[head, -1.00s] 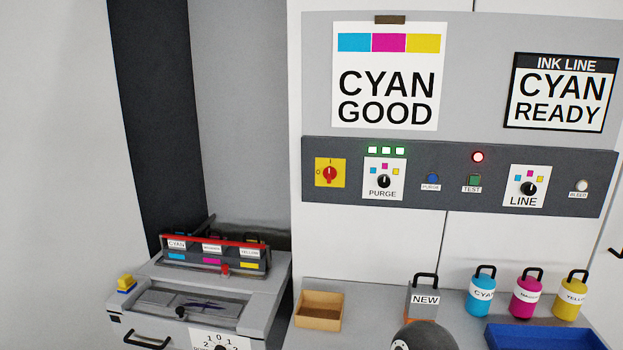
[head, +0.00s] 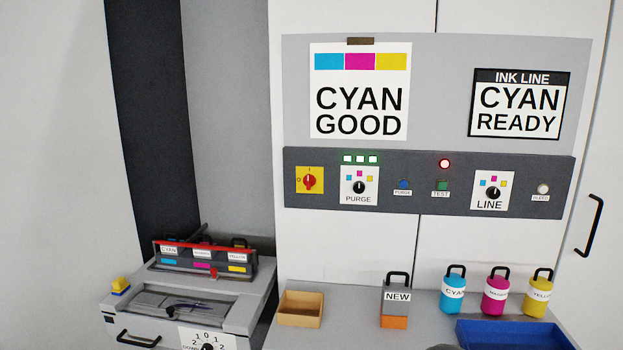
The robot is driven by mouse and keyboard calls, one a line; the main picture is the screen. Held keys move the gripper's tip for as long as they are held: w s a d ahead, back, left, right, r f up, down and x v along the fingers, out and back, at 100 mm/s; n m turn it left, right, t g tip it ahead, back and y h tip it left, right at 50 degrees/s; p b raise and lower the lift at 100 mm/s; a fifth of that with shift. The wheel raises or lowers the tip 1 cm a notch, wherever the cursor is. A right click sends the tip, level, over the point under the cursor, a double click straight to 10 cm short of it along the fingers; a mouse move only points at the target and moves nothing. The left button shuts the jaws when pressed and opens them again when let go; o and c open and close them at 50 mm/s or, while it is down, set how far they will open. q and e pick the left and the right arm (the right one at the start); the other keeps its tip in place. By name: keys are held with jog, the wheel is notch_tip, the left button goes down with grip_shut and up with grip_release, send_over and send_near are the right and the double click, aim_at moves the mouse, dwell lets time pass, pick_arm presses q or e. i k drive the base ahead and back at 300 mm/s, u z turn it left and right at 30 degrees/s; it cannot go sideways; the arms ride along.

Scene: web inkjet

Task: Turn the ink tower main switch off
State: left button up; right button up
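The main switch (head: 309,180) is a red rotary knob on a yellow plate at the left end of the dark control strip (head: 425,205) on the ink tower. Its white pointer line stands upright, toward the "I" mark at the top; an "O" mark sits at the left.
A grey counter below the panel holds a wooden tray (head: 300,318), a NEW block (head: 396,298), cyan (head: 453,293), magenta (head: 495,294) and yellow (head: 538,297) bottles, and a blue tray (head: 480,329). A grey printer unit (head: 255,288) stands at the left. Space before the panel looks clear.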

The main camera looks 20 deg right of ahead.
aim_at(309, 180)
jog(key=i, duration=0.85)
jog(key=u, duration=0.05)
